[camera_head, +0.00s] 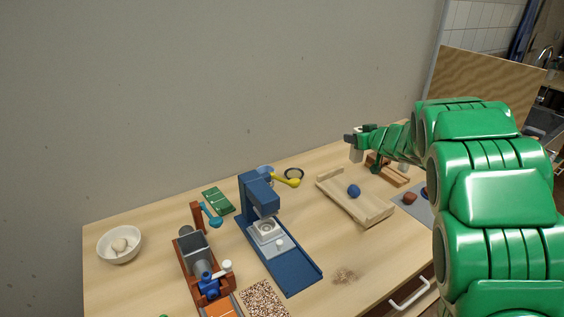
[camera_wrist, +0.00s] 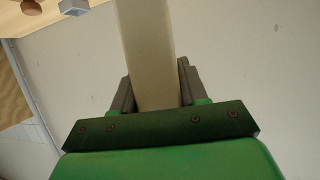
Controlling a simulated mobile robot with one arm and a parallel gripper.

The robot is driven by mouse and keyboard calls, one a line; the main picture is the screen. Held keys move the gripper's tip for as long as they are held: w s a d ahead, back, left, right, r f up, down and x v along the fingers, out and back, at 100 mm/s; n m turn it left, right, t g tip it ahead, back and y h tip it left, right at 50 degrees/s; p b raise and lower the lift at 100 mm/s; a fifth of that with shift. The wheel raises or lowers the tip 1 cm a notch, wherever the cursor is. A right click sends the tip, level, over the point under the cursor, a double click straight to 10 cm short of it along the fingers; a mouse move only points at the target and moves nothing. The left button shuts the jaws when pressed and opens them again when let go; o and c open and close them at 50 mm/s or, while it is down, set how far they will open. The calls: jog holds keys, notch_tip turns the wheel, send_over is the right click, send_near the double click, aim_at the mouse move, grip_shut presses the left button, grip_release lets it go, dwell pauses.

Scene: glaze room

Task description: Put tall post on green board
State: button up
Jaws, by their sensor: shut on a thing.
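The tall post (camera_wrist: 147,50) is a pale beige bar. In the wrist view it stands between the two grey fingers of my gripper (camera_head: 354,139), which is shut on it. In the head view my gripper is above the back right of the table, and a short pale part of the post shows below it. The green board (camera_head: 218,200) lies flat on the table at the back left, well to the left of my gripper. Its top looks clear of large things.
A blue machine (camera_head: 283,262) and a brown-and-grey device (camera_head: 193,255) stand in front of the board. A wooden tray (camera_head: 372,211) with a blue ball (camera_head: 354,191) lies below my gripper. A white bowl (camera_head: 105,244) is at the left. A yellow spoon-like thing (camera_head: 287,181) lies behind the blue machine.

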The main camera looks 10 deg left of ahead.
jog(key=s+a+n+g+y, duration=0.2)
jog(key=s+a+n+g, duration=0.15)
jog(key=a, duration=0.85)
jog(key=s+a+r+n+g+y, duration=0.1)
jog(key=s+a+n+g+y, duration=0.2)
jog(key=a, duration=0.9)
jog(key=s+a+n+g+y, duration=0.1)
jog(key=s+a+n+g, duration=0.3)
jog(key=a, duration=0.8)
jog(key=s+a+f+n+g+h, duration=0.1)
jog(key=s+a+f+n+g, duration=0.2)
jog(key=s+a+n+g, duration=0.45)
jog(key=shift+s+a+f+m+t, duration=0.2)
jog(key=shift+a+f+m+t, duration=0.15)
jog(key=shift+f, duration=1.3)
jog(key=shift+s+a+f+m+t, duration=0.2)
jog(key=shift+f+m, duration=0.25)
jog(key=shift+f, duration=1.2)
jog(key=shift+s+a+f+m+t, duration=0.25)
jog(key=shift+f+m+t, duration=0.15)
jog(key=shift+f, duration=1.25)
jog(key=shift+f, duration=0.1)
jog(key=o, duration=1.2)
